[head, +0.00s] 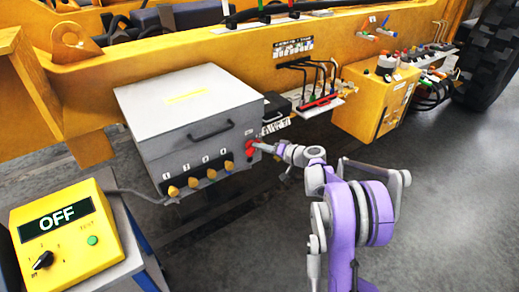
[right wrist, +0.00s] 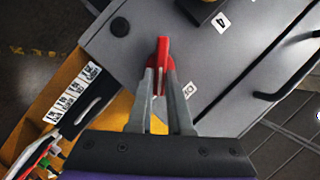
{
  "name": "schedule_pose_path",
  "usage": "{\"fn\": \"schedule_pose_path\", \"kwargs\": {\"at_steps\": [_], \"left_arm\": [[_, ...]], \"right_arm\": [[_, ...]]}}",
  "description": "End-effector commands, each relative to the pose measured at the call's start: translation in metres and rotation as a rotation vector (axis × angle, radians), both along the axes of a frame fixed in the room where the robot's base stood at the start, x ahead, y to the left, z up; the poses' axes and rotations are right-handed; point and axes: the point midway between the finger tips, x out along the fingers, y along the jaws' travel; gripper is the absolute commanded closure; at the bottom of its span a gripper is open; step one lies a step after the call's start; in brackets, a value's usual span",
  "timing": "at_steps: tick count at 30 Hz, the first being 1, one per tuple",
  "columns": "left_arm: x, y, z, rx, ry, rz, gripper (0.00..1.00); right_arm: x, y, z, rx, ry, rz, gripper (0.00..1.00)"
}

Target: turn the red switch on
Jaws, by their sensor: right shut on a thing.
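The red switch (head: 260,146) sits on the right end of the front of a grey box (head: 185,100) fixed to the yellow frame. In the right wrist view the red switch (right wrist: 163,52) shows as a red lever between my fingers. My right gripper (head: 276,149) reaches it from the right, and its two fingers (right wrist: 161,80) are shut on the lever. The lever's base is partly hidden by the fingers. A yellow box (head: 70,240) at lower left has a display (head: 57,216) reading OFF. My left gripper is not in view.
Several orange knobs (head: 197,182) line the grey box's lower front, left of the switch, under a black handle (head: 211,132). Racks of cables (head: 318,88) and a yellow cabinet (head: 375,100) stand to the right. The grey floor (head: 440,190) at right is clear.

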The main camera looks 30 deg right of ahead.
Motion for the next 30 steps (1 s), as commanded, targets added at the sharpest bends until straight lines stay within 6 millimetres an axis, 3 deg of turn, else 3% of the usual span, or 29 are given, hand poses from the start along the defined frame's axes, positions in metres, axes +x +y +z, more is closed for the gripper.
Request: {"fn": "schedule_pose_path", "kwargs": {"at_steps": [18,30], "left_arm": [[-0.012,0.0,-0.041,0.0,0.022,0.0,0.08],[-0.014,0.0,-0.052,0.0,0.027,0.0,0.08]], "right_arm": [[0.0,-0.005,-0.013,0.532,0.043,-0.001,1.0],[0.0,-0.005,-0.014,0.691,0.055,0.0,1.0]]}}
